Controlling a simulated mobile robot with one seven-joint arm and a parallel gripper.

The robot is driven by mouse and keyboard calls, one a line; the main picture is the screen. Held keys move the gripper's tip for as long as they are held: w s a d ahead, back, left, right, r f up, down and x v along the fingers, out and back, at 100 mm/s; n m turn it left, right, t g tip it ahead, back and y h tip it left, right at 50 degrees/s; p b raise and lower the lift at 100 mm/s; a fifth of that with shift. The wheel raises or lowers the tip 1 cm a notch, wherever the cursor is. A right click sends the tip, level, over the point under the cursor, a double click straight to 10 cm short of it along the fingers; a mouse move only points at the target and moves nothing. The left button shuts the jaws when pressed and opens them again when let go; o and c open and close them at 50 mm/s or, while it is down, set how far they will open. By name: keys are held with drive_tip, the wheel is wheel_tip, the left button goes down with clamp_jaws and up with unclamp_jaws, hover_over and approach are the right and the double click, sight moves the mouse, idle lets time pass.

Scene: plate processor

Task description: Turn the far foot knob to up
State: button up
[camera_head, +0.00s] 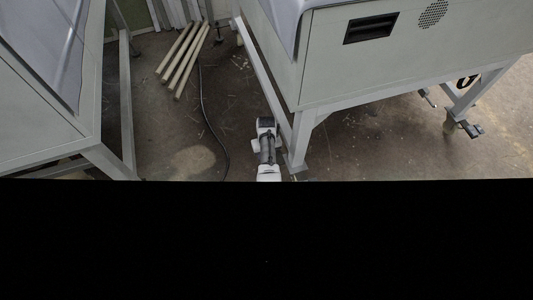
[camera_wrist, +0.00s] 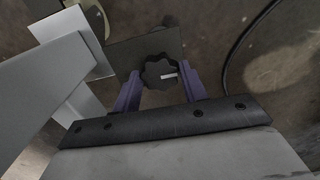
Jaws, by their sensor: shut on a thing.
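A dark lobed foot knob (camera_wrist: 158,74) with a short pale mark pointing right shows in the wrist view, in front of a flat dark plate (camera_wrist: 118,50). My gripper (camera_wrist: 159,71) has its two purple fingers on either side of the knob, shut on it. In the head view my arm's end (camera_head: 267,135) is low, just left of a grey machine leg (camera_head: 301,140). The knob cannot be made out in the head view.
The grey leg (camera_wrist: 55,75) stands close on the left in the wrist view. A black cable (camera_head: 205,112) lies on the floor left of my arm, with several pale bars (camera_head: 186,58) beyond. Another grey cabinet (camera_head: 45,125) stands at left. Floor between is mostly clear.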

idle(0.4)
drive_tip(key=o, duration=1)
drive_tip(key=shift+c, duration=0.2)
drive_tip(key=shift+r, duration=0.1)
wheel_tip(320, 180, up, 14)
drive_tip(key=p, duration=0.4)
drive_tip(key=shift+f, duration=0.2)
